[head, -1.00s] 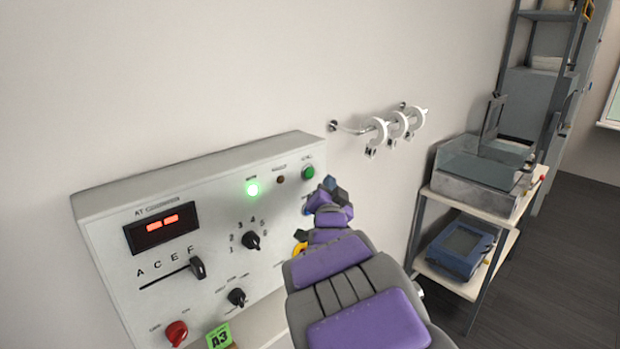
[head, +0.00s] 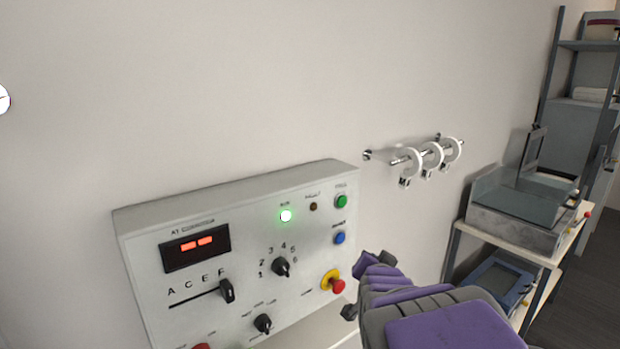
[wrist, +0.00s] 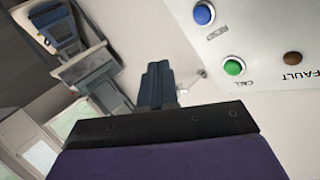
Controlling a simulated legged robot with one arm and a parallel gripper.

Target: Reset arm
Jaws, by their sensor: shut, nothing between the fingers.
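My arm, purple and grey, reaches up from the lower right in the head view. My gripper (wrist: 157,78) shows in the wrist view with its dark blue fingers together and nothing between them.
A wall rail (head: 386,155) with white rings (head: 432,155) is right of the panel. A shelf cart (head: 510,247) holding a metal machine (head: 515,225) and a blue device (head: 497,283) stands at the right. A red emergency knob (head: 338,286) sticks out near my arm.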

